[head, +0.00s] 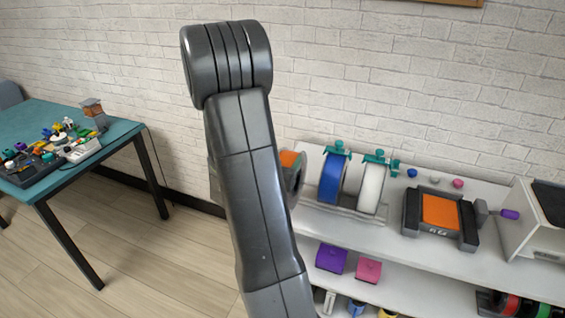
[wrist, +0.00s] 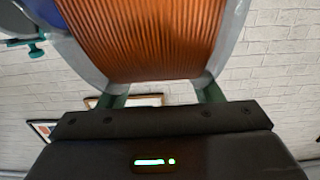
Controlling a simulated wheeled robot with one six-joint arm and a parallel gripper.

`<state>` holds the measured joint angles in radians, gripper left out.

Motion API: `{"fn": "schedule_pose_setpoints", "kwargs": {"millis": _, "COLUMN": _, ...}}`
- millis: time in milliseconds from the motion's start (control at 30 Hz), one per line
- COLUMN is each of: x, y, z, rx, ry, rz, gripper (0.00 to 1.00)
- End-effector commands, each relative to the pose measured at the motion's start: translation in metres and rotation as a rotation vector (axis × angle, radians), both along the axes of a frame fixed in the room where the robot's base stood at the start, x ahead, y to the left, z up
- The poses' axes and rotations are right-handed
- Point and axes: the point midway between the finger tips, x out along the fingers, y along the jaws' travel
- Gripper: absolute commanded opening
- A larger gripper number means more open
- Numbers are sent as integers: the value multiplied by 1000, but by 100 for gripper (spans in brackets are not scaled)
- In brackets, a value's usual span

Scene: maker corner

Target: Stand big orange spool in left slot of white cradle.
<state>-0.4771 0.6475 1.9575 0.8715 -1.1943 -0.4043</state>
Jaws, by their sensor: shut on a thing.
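The big orange spool (wrist: 140,40), with grey flanges, fills the upper middle of the wrist view. My gripper (wrist: 162,92) is shut on it, with green-grey fingers at the flanges. In the head view the orange spool (head: 289,160) shows only in part beside my arm, which hides the rest and my gripper. The white cradle (head: 343,211) is on the shelf top, holding a blue spool (head: 333,178) and a white spool (head: 371,188) upright. The orange spool appears just left of the blue one. The cradle's left end is partly hidden; I cannot tell whether the spool touches it.
Teal clamps (head: 375,158) stand above the spools. Right of the cradle is a grey machine with an orange plate (head: 440,212). A white brick wall is close behind the shelf (head: 395,250). A teal table (head: 105,140) with small parts stands far left.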

Motion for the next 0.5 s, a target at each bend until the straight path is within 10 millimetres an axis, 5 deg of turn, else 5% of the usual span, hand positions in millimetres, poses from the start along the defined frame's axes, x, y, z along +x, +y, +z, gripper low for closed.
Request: {"fn": "schedule_pose_setpoints", "kwargs": {"millis": 500, "x": 34, "y": -11, "z": 3, "rx": -1, "ry": -5, "rz": -1, "gripper": 28}}
